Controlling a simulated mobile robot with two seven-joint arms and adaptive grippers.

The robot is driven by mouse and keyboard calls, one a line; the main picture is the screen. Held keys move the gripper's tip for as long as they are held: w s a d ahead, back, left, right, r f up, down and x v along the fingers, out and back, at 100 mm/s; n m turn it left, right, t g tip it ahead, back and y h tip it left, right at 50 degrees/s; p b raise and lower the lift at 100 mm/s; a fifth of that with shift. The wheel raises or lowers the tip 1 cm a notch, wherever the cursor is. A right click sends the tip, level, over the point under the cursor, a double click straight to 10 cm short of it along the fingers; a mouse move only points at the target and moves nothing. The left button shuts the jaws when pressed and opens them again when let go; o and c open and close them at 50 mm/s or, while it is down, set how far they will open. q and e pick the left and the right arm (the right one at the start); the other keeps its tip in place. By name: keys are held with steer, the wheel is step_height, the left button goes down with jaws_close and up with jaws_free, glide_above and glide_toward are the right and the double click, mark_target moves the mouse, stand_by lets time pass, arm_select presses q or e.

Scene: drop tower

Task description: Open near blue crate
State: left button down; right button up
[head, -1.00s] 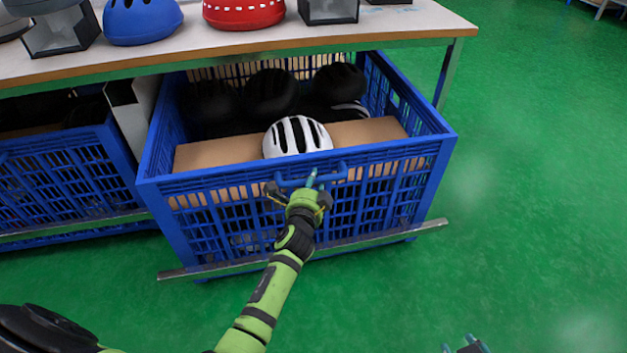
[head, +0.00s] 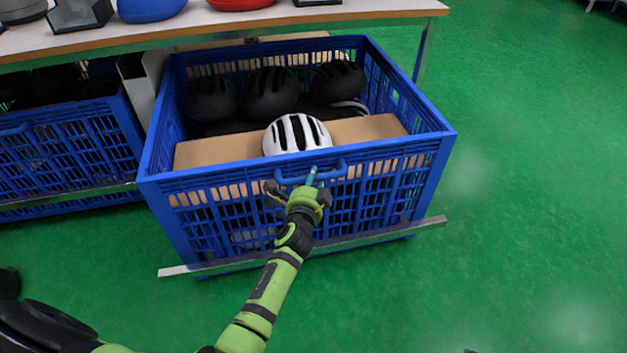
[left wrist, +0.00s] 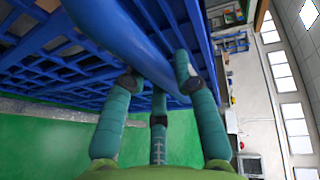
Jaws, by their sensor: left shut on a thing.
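The near blue crate (head: 400,150) is pulled well out from under the table and stands in the middle of the head view. It holds several black helmets, a white helmet (head: 296,134) and a brown cardboard piece (head: 215,150). My left gripper (head: 312,180) is shut on the blue handle (head: 338,172) at the crate's front. In the left wrist view my left gripper's teal fingers (left wrist: 160,90) close around the blue handle bar (left wrist: 120,35), against the crate's lattice wall (left wrist: 60,75).
The table (head: 230,28) with helmets on top stands behind the crate. Another blue crate (head: 70,150) sits under it at the left. A metal rail (head: 300,250) runs along the near crate's lower front. The green floor at the right is clear.

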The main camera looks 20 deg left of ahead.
arm_select(q)
steer(key=c, duration=0.9)
jaws_free()
steer(key=shift+c, duration=0.2)
steer(key=v, duration=1.2)
